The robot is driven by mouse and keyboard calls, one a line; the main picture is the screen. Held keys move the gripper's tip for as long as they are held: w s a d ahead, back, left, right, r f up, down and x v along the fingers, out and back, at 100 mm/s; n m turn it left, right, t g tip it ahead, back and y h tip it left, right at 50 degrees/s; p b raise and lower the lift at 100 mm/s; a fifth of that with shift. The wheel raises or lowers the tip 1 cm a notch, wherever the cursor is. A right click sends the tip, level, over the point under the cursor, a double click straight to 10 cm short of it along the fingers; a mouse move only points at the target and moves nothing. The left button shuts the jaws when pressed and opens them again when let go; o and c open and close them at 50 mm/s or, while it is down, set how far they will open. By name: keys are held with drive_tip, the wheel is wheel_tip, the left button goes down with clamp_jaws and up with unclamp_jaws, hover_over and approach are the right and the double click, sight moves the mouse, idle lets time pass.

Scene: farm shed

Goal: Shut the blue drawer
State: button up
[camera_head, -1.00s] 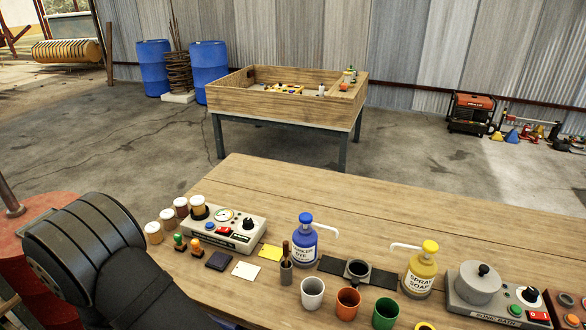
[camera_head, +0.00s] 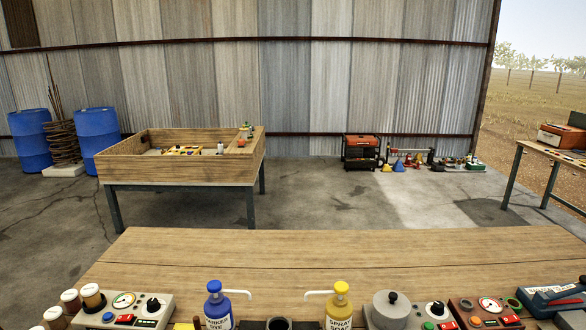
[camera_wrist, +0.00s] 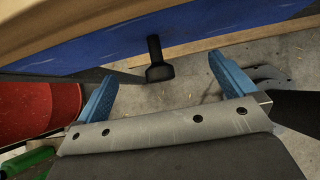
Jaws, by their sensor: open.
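The blue drawer front (camera_wrist: 210,42) crosses the upper part of the wrist view, with a black knob handle (camera_wrist: 154,58) sticking out from it. My gripper (camera_wrist: 163,70) has its two blue fingers spread wide, one on each side of the handle's line, with nothing between them held. I cannot tell whether a finger touches the drawer. How far the drawer is pulled out cannot be told. Neither the drawer nor my gripper shows in the head view.
The wooden workbench (camera_head: 330,262) holds a blue dye bottle (camera_head: 218,308), a yellow soap bottle (camera_head: 340,308) and several devices along its near edge. In the wrist view a red round object (camera_wrist: 38,105) lies at left, with concrete floor (camera_wrist: 170,95) below the handle.

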drive_tip(key=shift+r, duration=0.1)
drive_tip(key=v, duration=0.7)
idle(0.5)
drive_tip(key=x, duration=0.7)
idle(0.3)
drive_tip(key=shift+s, duration=0.1)
